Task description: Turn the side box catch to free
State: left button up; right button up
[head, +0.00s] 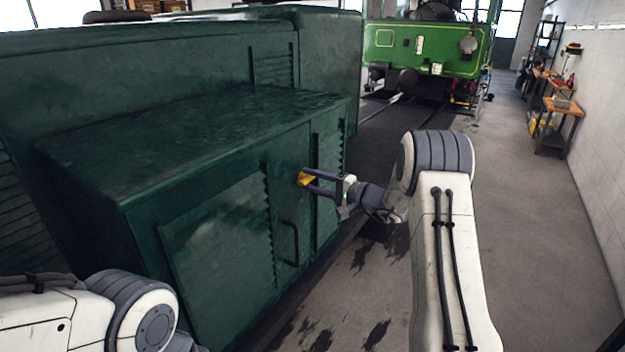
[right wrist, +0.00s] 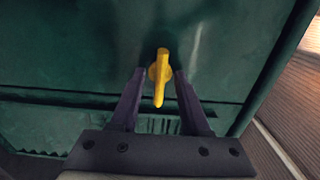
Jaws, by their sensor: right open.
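The side box (head: 215,215) is a dark green metal box on the flank of the tram, with panel doors and louvres. Its catch (head: 304,178) is a small yellow lever on the box's side face near the far end. In the right wrist view the yellow catch (right wrist: 160,78) has a round hub and a long handle. My right gripper (head: 310,182) is open at the catch. In the right wrist view its two dark fingers (right wrist: 158,88) stand on either side of the handle, with gaps showing. My left gripper is out of view; only part of my left arm shows.
A black bar handle (head: 291,243) sticks out from the box door below the catch. A workbench (head: 560,108) lines the right wall. The floor (head: 540,230) on the right is clear.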

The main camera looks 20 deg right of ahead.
grip_shut()
jog(key=m+b, duration=0.9)
jog(key=m, duration=0.6)
jog(key=shift+m, duration=1.5)
jog(key=shift+f, duration=0.1)
